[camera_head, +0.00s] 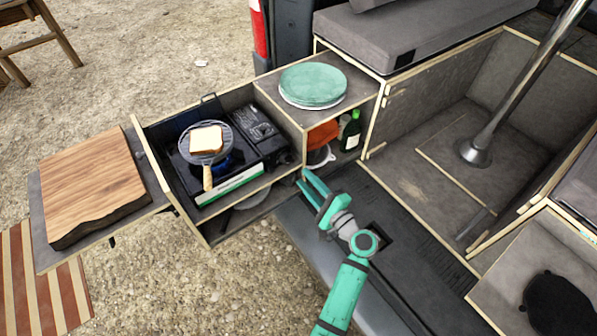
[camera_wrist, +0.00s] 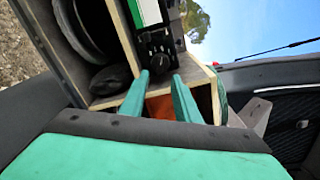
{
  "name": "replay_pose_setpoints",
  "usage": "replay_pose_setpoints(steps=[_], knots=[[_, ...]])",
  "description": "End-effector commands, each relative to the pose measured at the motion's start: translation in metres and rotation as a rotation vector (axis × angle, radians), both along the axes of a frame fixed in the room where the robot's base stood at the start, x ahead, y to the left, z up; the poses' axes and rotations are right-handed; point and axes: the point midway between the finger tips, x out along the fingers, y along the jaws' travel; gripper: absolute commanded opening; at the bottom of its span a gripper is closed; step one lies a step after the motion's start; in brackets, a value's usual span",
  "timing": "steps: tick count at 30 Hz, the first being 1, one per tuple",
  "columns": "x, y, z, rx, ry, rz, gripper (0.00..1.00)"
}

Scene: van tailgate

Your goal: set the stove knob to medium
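The portable gas stove (camera_head: 237,183) sits in the pulled-out drawer, with a white and green front. A blue glow shows under its grill pan (camera_head: 207,159), which holds a slice of bread (camera_head: 206,139). My gripper (camera_head: 304,184) is to the right of the stove's front right end, apart from it. In the wrist view my gripper (camera_wrist: 160,77) is open, its two green fingers spread with nothing between them. Beyond the fingertips is the stove's black panel with a dark round knob (camera_wrist: 160,64). The knob's exact setting is too small to read.
The wooden drawer (camera_head: 240,210) surrounds the stove. A shelf box to its right carries green plates (camera_head: 313,85) and holds a green bottle (camera_head: 351,130) and an orange item (camera_head: 322,135). A cutting board (camera_head: 92,185) lies at the left.

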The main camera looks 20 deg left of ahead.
Motion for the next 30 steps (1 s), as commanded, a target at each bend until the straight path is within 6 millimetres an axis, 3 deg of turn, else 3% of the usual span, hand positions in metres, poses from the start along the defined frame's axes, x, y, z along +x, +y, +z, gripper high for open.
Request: replay_pose_setpoints(steps=[9, 26, 30], knots=[[-0.021, -0.026, 0.000, 0.000, -0.001, 0.001, 0.29], [-0.022, -0.029, 0.000, 0.000, -0.001, -0.001, 0.29], [-0.027, -0.030, -0.008, -0.019, 0.005, -0.016, 0.29]])
